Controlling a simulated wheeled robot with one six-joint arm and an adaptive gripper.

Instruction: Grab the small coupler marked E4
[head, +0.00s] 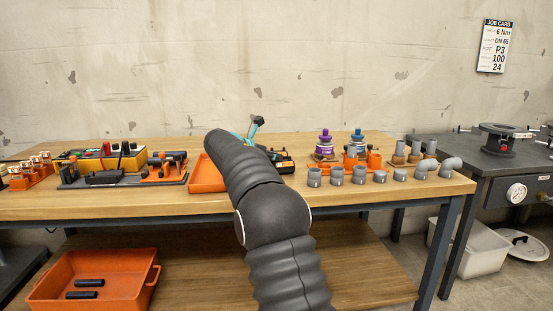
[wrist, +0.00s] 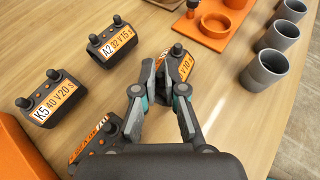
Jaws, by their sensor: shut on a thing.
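My gripper (wrist: 163,72) is shut on a dark coupler (wrist: 186,60) with an orange label reading "V 10 s". The finger hides the rest of that label, so I cannot read its mark. The coupler appears to be at the tabletop; I cannot tell whether it touches. Two similar couplers stand apart to the left, marked K5 (wrist: 55,97) and A2 (wrist: 118,42). Another labelled coupler (wrist: 92,140) is at the lower left, partly hidden by my gripper, its mark unclear. In the head view my arm hides most of this area.
Grey pipe pieces (wrist: 268,70) stand right of my gripper, and an orange holder (wrist: 215,28) is beyond it. An orange tray (wrist: 18,150) is at the lower left. In the head view, purple-topped (head: 324,145) and blue-topped (head: 357,145) items stand behind the pipes.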

